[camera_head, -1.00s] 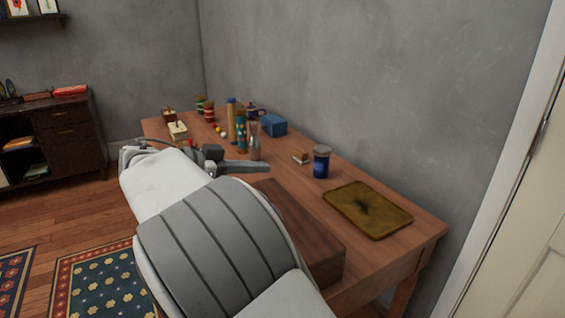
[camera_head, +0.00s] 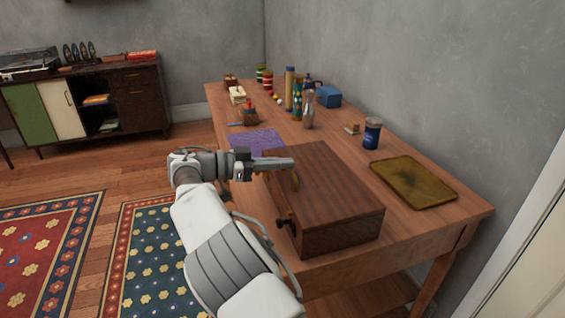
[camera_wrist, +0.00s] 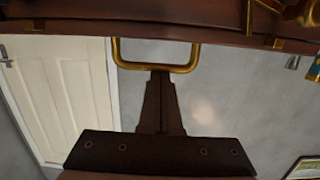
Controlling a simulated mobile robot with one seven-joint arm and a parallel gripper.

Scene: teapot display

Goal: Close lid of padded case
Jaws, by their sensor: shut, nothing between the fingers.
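The case (camera_head: 340,222) is a dark brown wooden-looking box on the near part of the table. Its lid (camera_head: 325,175) looks flat and level on top, with no gap visible in the head view. A brass handle (camera_head: 296,181) is on its left side. My gripper (camera_head: 291,163) is shut and empty, its tip at the lid's left edge just above the handle. In the wrist view, the shut fingers (camera_wrist: 160,78) are beside the brass handle (camera_wrist: 155,66), and the case (camera_wrist: 130,22) spans the top. Contact cannot be told. The case's inside is hidden.
The table (camera_head: 410,228) also bears a yellow-brown tray (camera_head: 413,182), a blue jar (camera_head: 371,134), a purple mat (camera_head: 256,143) and several bottles behind. A grey wall stands along the right. Patterned rugs (camera_head: 150,262) lie on the open floor at left.

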